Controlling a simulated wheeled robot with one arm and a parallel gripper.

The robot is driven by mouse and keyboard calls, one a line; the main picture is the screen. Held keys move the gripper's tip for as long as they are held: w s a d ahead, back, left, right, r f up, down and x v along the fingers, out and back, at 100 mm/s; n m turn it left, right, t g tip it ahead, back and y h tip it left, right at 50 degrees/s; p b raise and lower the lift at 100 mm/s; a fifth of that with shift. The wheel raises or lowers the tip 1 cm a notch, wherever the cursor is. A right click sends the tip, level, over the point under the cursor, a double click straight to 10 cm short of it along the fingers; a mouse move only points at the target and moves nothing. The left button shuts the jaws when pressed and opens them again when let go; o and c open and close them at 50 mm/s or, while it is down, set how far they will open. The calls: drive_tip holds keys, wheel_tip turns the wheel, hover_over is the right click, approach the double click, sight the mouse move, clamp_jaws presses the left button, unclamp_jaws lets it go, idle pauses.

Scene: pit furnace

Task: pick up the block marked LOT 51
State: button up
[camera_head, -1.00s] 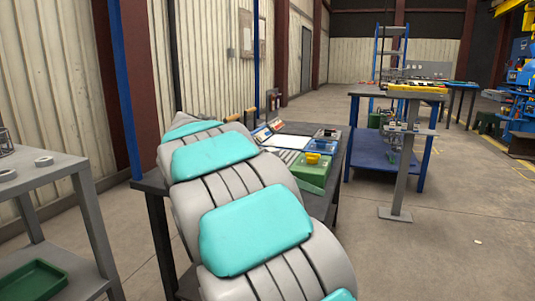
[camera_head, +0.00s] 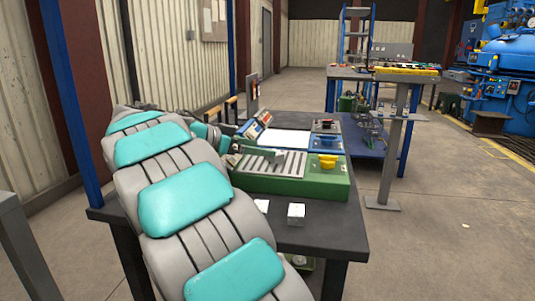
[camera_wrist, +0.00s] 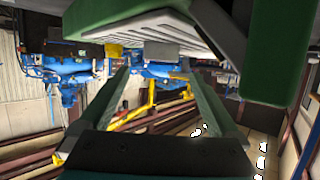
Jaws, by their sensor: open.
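A small pale block (camera_head: 296,213) stands on the dark table (camera_head: 330,238) in front of the green unit. Neither pale block is clearly identifiable in the wrist view.
The green unit (camera_head: 325,185) has a grooved grey top and a yellow part (camera_head: 328,161). Behind it are a white sheet (camera_head: 278,139) and a blue box (camera_head: 325,144). A grey stand (camera_head: 390,150) is at right; open floor lies right of the table.

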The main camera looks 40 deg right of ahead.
drive_tip(key=x, duration=0.6)
drive_tip(key=shift+d+f+p, duration=0.2)
drive_tip(key=shift+f+p, duration=0.2)
drive_tip(key=shift+f, duration=0.1)
drive_tip(key=shift+c, duration=0.2)
clamp_jaws()
